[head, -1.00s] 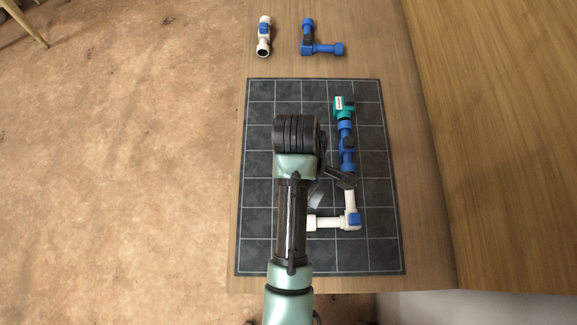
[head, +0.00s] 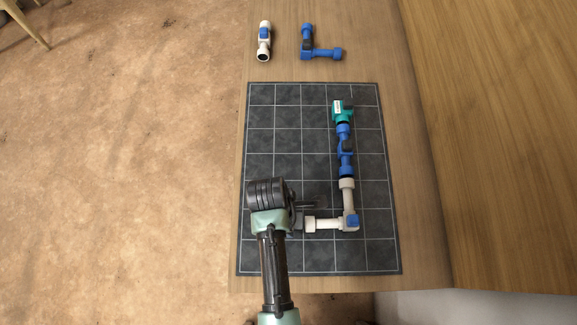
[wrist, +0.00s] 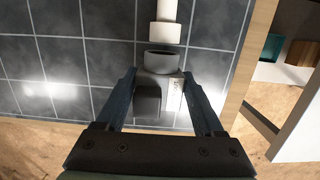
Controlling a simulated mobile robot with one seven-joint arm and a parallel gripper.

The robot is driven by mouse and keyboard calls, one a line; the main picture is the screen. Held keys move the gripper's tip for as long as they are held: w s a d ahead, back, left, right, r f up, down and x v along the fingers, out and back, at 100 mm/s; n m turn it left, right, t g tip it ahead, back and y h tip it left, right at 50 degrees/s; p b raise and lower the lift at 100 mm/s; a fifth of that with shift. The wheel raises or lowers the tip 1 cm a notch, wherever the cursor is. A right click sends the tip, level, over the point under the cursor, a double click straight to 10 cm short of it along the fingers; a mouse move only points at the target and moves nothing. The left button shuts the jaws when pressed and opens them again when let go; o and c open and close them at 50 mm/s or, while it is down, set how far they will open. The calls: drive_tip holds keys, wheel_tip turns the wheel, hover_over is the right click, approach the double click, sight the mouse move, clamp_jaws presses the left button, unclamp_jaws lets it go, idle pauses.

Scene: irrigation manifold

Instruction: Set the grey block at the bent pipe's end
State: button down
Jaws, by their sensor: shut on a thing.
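The grey block (wrist: 160,88) is held between the two fingers of my gripper (wrist: 159,76) in the wrist view. It has a dark round opening facing the white pipe end (wrist: 165,34). The block lies close to that end and roughly in line with it; a narrow gap seems to show. In the head view the white bent pipe (head: 328,224) has a blue-marked corner (head: 351,222), and its free end points left. My gripper (head: 312,204) is at that left end, and my wrist hides most of the block.
A blue valve piece (head: 345,150) and a teal block (head: 341,111) continue the line at the back of the dark gridded mat (head: 290,110). A white fitting (head: 264,40) and a blue elbow (head: 320,53) lie behind the mat. The mat's left edge is near my wrist.

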drive_tip(key=shift+f, duration=1.45)
drive_tip(key=shift+f, duration=0.1)
unclamp_jaws()
